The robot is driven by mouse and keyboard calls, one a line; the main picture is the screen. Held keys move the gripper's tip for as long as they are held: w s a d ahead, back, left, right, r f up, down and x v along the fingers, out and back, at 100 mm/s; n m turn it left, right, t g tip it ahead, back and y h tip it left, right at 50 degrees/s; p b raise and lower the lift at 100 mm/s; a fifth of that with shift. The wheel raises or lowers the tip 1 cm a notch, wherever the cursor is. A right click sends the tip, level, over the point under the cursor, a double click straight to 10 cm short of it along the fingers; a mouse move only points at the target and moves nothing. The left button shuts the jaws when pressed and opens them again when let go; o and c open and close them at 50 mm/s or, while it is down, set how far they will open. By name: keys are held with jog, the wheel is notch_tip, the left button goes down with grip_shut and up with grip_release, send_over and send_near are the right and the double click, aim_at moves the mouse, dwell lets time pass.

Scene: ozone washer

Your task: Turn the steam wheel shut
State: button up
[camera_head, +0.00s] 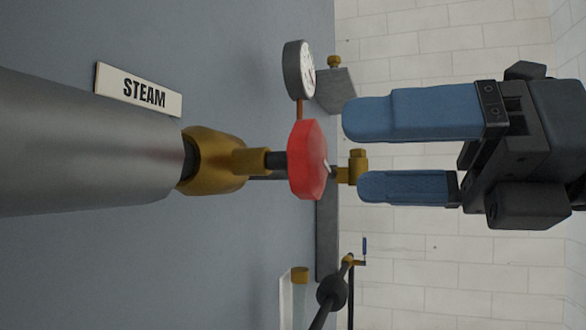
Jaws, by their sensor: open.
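The steam wheel is a red handwheel (308,160) on a dark stem, seen nearly edge-on in the middle of the head view. Its stem comes out of a brass valve body (215,161) on a thick grey pipe (85,145). A white plate reading STEAM (139,90) is above the pipe. My gripper (352,153) enters from the right with two blue fingers spread apart. The fingertips point left at the wheel, just right of it in the picture. No contact shows, and nothing is held between the fingers.
A round gauge (299,70) stands above the wheel. A brass fitting (353,167) shows between and behind the fingers. A dark rod with a round joint (331,292) and a small blue-handled valve (364,248) are below. A white brick wall (450,270) is behind.

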aim_at(323, 161)
jog(key=shift+p+x, duration=0.4)
jog(key=shift+x, duration=3.4)
jog(key=c, duration=1)
jog(key=shift+c, duration=0.2)
